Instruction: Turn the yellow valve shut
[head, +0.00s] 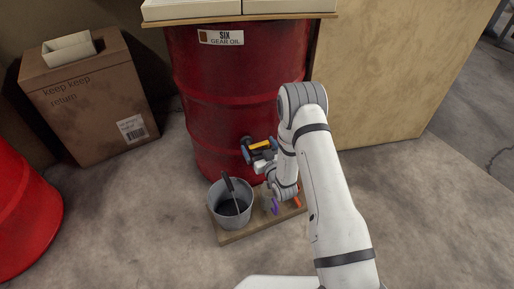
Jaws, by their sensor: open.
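The yellow valve (260,145) shows as a small yellow-orange bar low on the front of the red drum (215,95), which is labelled SIX GEAR OIL. My gripper (259,149) is at the valve, its dark fingers apart on the left and right of the yellow part. I cannot tell whether the fingers touch it. The valve's body and the spot where it joins the drum are mostly hidden by my gripper and wrist.
A grey bucket (218,213) with a dark-handled tool in it stands below on a wooden board (240,235). Purple (275,206) and orange (297,201) items lie near my wrist. A cardboard box (85,100) and another red drum (22,220) are left. Floor in front is clear.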

